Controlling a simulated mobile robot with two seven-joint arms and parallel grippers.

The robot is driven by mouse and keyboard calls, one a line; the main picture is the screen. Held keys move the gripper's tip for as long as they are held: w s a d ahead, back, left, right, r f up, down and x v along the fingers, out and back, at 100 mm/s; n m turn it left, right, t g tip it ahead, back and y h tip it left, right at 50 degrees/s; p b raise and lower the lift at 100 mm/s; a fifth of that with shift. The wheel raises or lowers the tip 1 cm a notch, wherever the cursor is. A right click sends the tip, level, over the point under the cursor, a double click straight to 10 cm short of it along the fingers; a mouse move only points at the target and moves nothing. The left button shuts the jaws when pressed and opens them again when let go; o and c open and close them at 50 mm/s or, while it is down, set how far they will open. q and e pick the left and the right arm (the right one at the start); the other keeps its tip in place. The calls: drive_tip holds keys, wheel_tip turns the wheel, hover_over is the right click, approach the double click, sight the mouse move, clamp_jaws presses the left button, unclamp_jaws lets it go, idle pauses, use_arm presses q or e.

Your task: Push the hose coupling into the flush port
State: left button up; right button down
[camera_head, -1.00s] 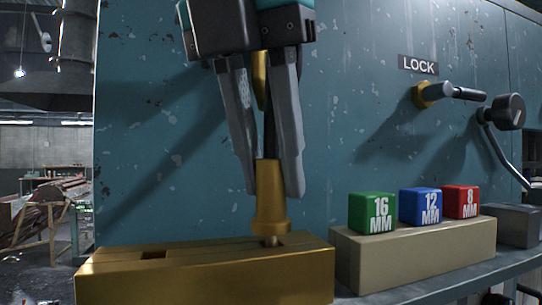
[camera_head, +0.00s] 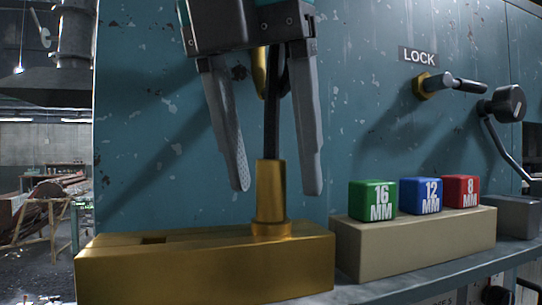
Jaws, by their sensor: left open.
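The hose coupling (camera_head: 271,192) is a brass cylinder with a wider collar at its foot. It stands upright on the right part of a brass block (camera_head: 205,268), its collar against the block's top, with no gap showing. Its lower end is hidden. A black hose (camera_head: 271,130) rises from the coupling into my left gripper (camera_head: 275,190). That gripper is open, its two grey fingers spread on either side of the hose and coupling, apart from both. No label marks the flush port. My right gripper is not in view.
Right of the block, a beige stand (camera_head: 420,245) carries a green 16 MM cube (camera_head: 372,201), a blue 12 MM cube (camera_head: 420,196) and a red 8 MM cube (camera_head: 461,191). A lever (camera_head: 460,87) under a LOCK sign (camera_head: 418,56) juts from the blue wall behind.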

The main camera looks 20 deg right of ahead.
use_arm(q)
drive_tip(key=p+v, duration=0.5)
drive_tip(key=v, duration=1)
